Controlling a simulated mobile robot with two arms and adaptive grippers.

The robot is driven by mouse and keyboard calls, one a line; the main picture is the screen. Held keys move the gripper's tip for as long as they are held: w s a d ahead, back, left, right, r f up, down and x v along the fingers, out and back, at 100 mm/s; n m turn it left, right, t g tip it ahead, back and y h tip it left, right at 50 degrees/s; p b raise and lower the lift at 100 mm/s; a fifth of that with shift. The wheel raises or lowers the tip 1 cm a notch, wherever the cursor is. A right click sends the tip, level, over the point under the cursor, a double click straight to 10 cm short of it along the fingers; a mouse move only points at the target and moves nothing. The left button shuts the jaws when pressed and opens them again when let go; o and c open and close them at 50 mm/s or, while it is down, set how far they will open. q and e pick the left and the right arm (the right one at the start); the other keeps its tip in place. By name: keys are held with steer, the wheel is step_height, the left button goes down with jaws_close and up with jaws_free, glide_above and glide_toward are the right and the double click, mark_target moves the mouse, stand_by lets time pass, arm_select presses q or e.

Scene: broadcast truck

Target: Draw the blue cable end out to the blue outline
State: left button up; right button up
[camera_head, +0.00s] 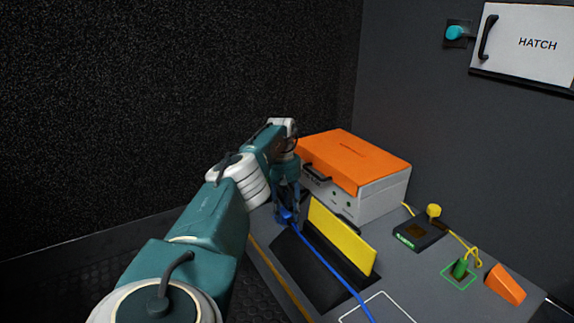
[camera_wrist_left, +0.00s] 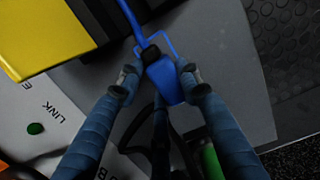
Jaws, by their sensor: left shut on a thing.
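My left gripper (camera_head: 287,214) is shut on the blue cable end (camera_wrist_left: 163,80), a blue plug with a dark collar, near the table's left edge. In the left wrist view the plug sits between the two fingertips. The blue cable (camera_head: 335,272) runs from it past the yellow panel toward the front of the table. A thin blue outline (camera_wrist_left: 169,37) shows partly on the grey surface beside the plug in the left wrist view; the plug and fingers hide the rest. I cannot tell the plug's height above it. My right gripper is not in view.
A yellow upright panel (camera_head: 340,238) on a black base stands right beside the gripper. A grey case with an orange lid (camera_head: 355,160) stands behind. At right are a black box (camera_head: 420,232), a green plug (camera_head: 460,268) and an orange wedge (camera_head: 505,285). A white outline (camera_head: 378,306) lies in front.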

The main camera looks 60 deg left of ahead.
arm_select(q)
steer(key=shift+f, duration=0.2)
steer(key=o, duration=1.3)
steer(key=shift+r, duration=0.1)
steer(key=r, duration=0.5)
steer(key=shift+w+a+r, duration=0.1)
steer(key=shift+a+r, duration=0.25)
steer(key=shift+r, duration=0.05)
steer(key=shift+a+r, duration=0.1)
steer(key=shift+r, duration=0.65)
